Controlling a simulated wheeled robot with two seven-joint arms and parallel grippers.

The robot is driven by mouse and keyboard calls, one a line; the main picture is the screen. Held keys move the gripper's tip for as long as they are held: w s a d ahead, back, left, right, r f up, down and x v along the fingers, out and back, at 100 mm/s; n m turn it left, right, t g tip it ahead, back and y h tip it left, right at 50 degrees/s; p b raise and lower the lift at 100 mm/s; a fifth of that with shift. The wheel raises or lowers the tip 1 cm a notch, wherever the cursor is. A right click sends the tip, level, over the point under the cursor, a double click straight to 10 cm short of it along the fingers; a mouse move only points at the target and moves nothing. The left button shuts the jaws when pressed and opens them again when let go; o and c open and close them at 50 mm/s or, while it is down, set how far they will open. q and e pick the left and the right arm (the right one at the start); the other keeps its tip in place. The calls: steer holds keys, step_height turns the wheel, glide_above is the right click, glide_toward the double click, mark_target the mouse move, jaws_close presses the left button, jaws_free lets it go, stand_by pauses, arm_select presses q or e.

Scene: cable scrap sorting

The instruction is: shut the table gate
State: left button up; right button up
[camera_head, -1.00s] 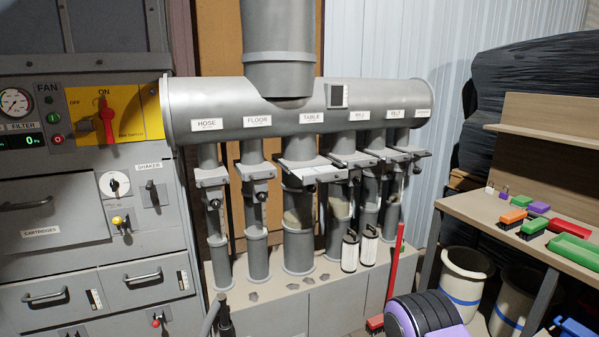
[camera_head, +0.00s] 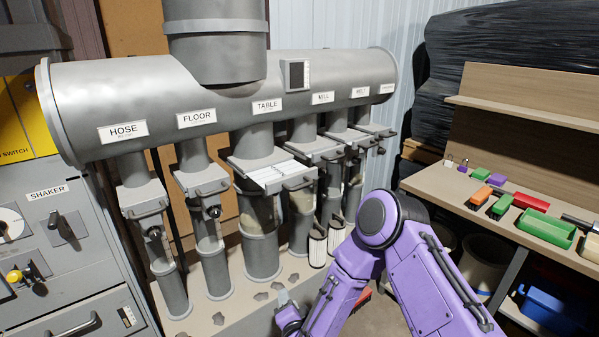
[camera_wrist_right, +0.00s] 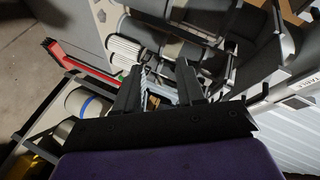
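The table gate (camera_head: 284,177) is a flat grey slide under the pipe stub marked TABLE (camera_head: 267,106). Its pale plate with dark lines sticks out of the housing towards me, with a dark handle at the front end. My right gripper (camera_head: 284,298) is low in the head view, below and in front of the gate and apart from it. In the right wrist view the right gripper's two dark fingers (camera_wrist_right: 158,88) stand apart with nothing held between them. My left gripper is not in view.
Gates marked HOSE (camera_head: 123,131) and FLOOR (camera_head: 196,117) stand to the left, several more to the right. Pale filter cartridges (camera_head: 318,246) stand below. A bench (camera_head: 430,183) with coloured brushes is at the right, a grey control cabinet (camera_head: 60,260) at the left.

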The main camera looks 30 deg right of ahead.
steer(key=w+d+r+m+t+h+p, duration=0.1)
steer(key=w+d+r+m+t+h, duration=0.25)
steer(key=r, duration=0.75)
steer(key=m+g+h+p, duration=0.15)
steer(key=m+h, duration=0.25)
steer(key=m, duration=0.4)
glide_toward(302, 188)
steer(key=shift+n+g, duration=0.25)
steer(key=shift+g, duration=0.05)
steer(key=p+x, duration=0.3)
steer(key=x, duration=0.8)
steer(key=shift+r, duration=0.15)
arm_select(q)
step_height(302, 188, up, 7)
arm_select(e)
jaws_close()
